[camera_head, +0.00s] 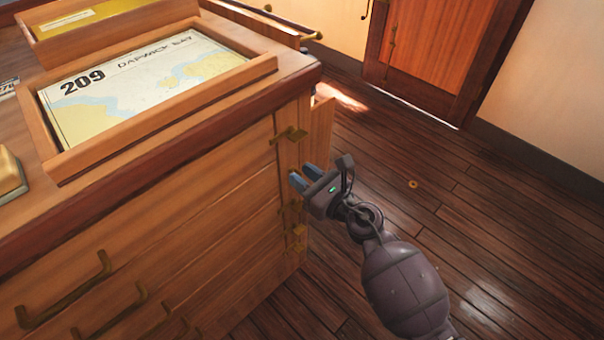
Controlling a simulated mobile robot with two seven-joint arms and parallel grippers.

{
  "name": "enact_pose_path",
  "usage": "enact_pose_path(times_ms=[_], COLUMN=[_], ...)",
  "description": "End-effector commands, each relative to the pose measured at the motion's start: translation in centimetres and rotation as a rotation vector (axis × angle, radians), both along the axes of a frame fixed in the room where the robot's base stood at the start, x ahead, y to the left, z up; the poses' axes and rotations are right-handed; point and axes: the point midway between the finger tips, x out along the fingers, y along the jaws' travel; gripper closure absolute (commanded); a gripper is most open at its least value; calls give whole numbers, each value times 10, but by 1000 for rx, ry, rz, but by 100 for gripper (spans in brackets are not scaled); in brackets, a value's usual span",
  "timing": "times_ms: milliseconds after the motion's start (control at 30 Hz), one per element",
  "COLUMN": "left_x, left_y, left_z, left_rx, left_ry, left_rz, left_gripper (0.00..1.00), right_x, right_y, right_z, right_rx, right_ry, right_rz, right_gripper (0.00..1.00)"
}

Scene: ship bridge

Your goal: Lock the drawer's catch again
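The wooden chart chest has a stack of drawers; the top drawer front (180,190) looks flush with the chest's face. Brass catches sit along the post at the right end of the drawers: an upper catch (290,134), a middle catch (291,207) and a lower catch (296,240). The upper catch's bar lies across the edge between drawer and post. My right gripper (304,175) is in front of the post, between the upper and middle catches. Its two blue-grey fingers are apart with nothing between them. I cannot tell if they touch the post. My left gripper is out of view.
A framed tray with chart 209 (60,147) lies on the chest top, with another wooden tray (112,35) behind it. Brass drawer handles (68,292) stick out at lower left. The wooden floor (480,200) to the right is mostly clear up to a door (440,40).

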Motion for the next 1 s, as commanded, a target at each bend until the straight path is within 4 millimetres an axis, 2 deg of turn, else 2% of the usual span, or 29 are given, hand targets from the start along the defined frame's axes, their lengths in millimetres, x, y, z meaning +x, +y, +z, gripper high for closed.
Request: enact_pose_path(times_ms=[400,467,600,633,1000], left_x=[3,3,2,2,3], left_y=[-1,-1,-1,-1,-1], left_z=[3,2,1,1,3], left_rx=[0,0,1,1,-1], left_ry=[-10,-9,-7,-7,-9], left_rz=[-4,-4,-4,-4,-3], left_gripper=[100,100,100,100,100], right_x=[6,6,6,6,6], right_y=[5,5,5,5,5], right_z=[0,0,0,0,2], right_rx=[-1,0,0,0,15], right_ry=[1,0,0,0,12], right_rz=[-1,-1,-1,-1,-1], right_gripper=[68,76,98,100,100])
